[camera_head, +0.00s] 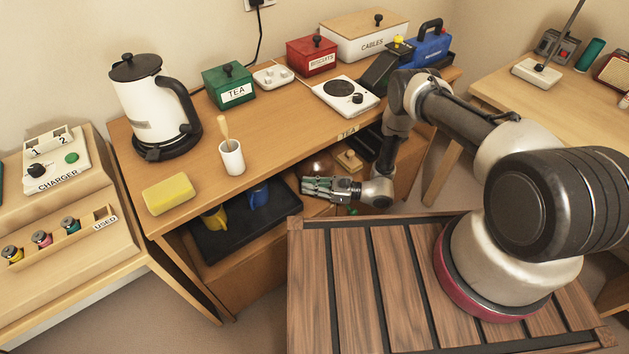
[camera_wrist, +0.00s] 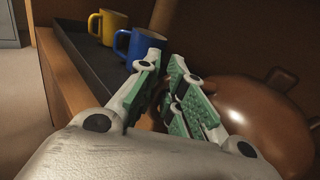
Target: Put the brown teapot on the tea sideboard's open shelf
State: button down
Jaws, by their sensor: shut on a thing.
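The brown teapot (camera_wrist: 255,110) is glossy and rounded, close at the right of the wrist view; part of it runs behind my fingers. In the head view it is mostly hidden, with a shiny brown patch (camera_head: 316,167) just behind my gripper (camera_head: 318,187). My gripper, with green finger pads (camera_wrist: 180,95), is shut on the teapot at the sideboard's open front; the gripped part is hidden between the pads. The wooden tea sideboard (camera_head: 270,105) has an open shelf under its top. A dark tray (camera_head: 240,232) with a yellow mug (camera_head: 214,217) and a blue mug (camera_head: 258,195) occupies its left part.
On the sideboard top are a kettle (camera_head: 150,105), a yellow sponge (camera_head: 168,193), a white cup (camera_head: 231,157), a green tea box (camera_head: 228,84) and a hot plate (camera_head: 345,95). A small wooden object (camera_head: 349,160) sits right of my gripper. The sideboard's top overhangs the shelf.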

jog(key=shift+f, duration=0.1)
jog(key=c, duration=1.5)
grip_release()
jog(key=shift+d, duration=0.35)
jog(key=d, duration=0.3)
jog(key=s+d, duration=0.1)
jog(key=d, duration=0.3)
jog(key=s+d, duration=0.1)
jog(key=d, duration=0.3)
jog(key=shift+s, duration=0.2)
